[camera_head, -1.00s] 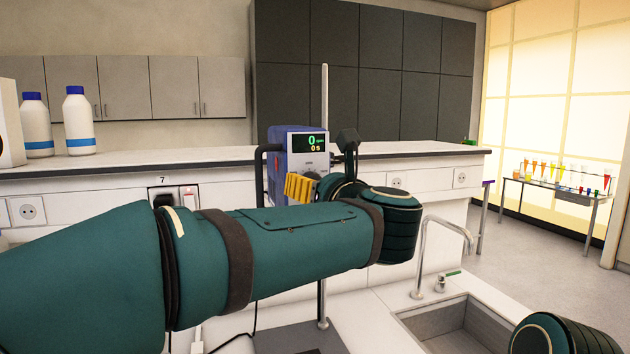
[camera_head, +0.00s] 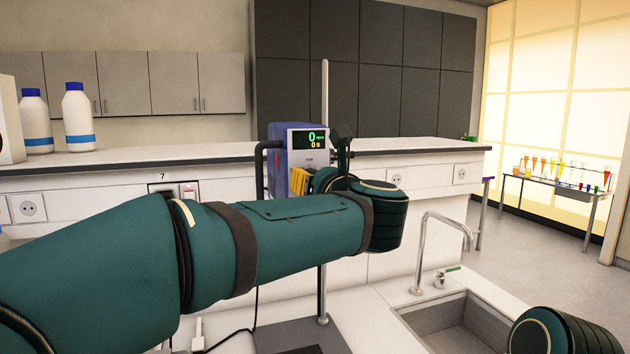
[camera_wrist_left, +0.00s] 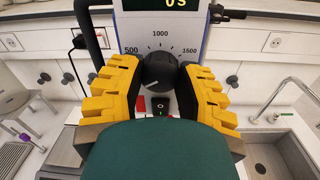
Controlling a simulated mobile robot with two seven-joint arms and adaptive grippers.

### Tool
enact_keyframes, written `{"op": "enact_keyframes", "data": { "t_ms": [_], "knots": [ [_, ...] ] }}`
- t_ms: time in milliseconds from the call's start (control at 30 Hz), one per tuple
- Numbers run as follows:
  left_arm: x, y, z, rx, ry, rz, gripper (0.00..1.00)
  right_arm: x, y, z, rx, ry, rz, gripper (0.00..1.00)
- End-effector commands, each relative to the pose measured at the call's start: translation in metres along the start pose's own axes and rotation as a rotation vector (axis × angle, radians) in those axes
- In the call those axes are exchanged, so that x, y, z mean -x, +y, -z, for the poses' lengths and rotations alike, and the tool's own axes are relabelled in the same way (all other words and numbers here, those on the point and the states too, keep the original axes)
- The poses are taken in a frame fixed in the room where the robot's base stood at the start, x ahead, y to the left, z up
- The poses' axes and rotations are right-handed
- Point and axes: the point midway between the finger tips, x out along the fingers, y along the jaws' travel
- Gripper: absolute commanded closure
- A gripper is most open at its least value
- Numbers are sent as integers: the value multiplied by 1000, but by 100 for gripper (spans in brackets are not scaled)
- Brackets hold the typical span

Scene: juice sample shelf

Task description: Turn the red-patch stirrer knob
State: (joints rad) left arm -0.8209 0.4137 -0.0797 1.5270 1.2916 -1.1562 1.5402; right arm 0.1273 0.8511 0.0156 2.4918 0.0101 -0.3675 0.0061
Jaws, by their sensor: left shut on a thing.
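The stirrer (camera_head: 293,157) is a blue box with a white front on a stand, seen in the head view. Its display (camera_head: 310,140) reads 0 rpm and 0 s. In the left wrist view the black knob (camera_wrist_left: 160,70) sits below a dial marked 500, 1000 and 1500. A red patch (camera_wrist_left: 140,104) shows on the front panel below it. My left gripper (camera_wrist_left: 158,76) has yellow ribbed fingers on either side of the knob and is shut on it. The gripper also shows in the head view (camera_head: 299,181), where my arm hides the knob. My right gripper is out of view.
A sink (camera_head: 460,322) with a tap (camera_head: 421,255) lies to the right of the stirrer. White bottles (camera_head: 77,118) with blue caps stand on the back counter at left. A rack table (camera_head: 552,186) stands at far right. A black switch with a light (camera_wrist_left: 160,106) lies below the knob.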

Motion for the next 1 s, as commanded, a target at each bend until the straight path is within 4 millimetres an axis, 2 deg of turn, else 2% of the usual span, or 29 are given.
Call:
{"op": "enact_keyframes", "data": {
  "t_ms": [367,1000],
  "knots": [
    [0,0,-1,-168,-7,-2,100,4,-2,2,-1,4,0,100],
    [0,-1,-2,-766,-32,-6,100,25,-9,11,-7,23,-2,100]
  ]
}}
